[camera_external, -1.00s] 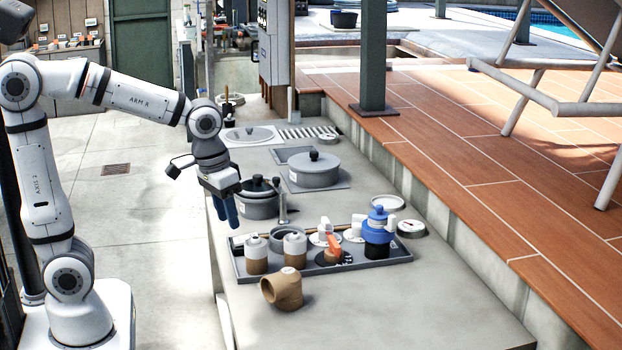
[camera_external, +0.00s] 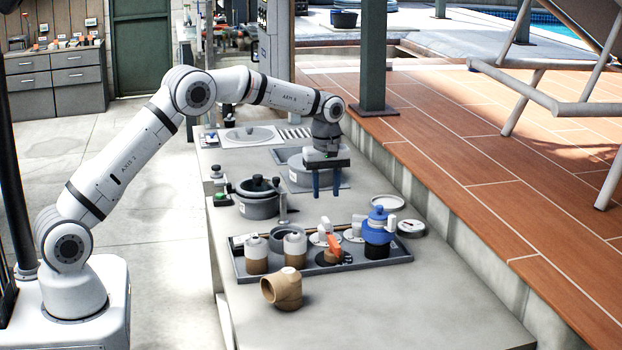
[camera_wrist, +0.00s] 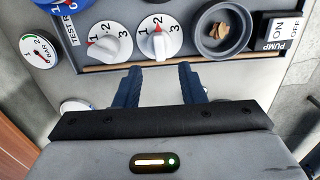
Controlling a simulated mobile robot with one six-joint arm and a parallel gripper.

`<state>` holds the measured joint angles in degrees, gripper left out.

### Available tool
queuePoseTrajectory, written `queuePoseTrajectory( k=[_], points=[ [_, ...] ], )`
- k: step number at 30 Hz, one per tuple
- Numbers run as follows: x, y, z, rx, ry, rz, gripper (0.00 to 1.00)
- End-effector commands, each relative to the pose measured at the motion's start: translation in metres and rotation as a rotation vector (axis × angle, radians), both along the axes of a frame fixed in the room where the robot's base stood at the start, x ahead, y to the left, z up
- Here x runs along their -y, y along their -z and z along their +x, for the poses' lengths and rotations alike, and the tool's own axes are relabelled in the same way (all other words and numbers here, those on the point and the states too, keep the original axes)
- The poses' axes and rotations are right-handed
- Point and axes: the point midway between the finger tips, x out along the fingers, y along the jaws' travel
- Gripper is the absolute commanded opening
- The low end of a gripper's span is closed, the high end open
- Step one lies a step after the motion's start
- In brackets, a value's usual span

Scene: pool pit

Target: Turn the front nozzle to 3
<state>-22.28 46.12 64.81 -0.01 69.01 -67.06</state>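Two white dials with printed numbers and red marks sit side by side in the tray, a left one (camera_wrist: 105,42) and a right one (camera_wrist: 160,40) in the wrist view. In the outside view they are the white knobs (camera_external: 324,232) and (camera_external: 354,233) at the tray's back edge. In the outside view my gripper (camera_external: 326,192) hangs above the bench behind the tray, apart from the dials.
The dark tray (camera_external: 232,262) also holds an orange-handled valve (camera_external: 333,248), a blue-topped unit (camera_external: 378,232) and capped jars (camera_external: 255,254). A pressure gauge (camera_wrist: 38,50), small bowl (camera_wrist: 222,27) and PUMP switch (camera_wrist: 280,30) flank the dials. Lidded pots (camera_external: 258,205) stand nearby.

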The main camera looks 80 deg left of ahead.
Motion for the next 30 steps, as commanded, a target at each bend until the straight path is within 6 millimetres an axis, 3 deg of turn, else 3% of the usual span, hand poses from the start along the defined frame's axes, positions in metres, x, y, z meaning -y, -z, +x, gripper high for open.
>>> queuePoseTrajectory(
  k=[5,18,28,30],
  points=[
    [-0.003,0.015,0.002,-0.003,-0.015,-0.001,0.36],
    [-0.002,0.075,0.001,-0.003,-0.012,-0.001,0.36],
    [-0.002,0.081,0.001,-0.001,-0.011,0.0,0.36],
    [-0.002,0.08,0.001,-0.001,-0.011,0.0,0.31]
  ],
)
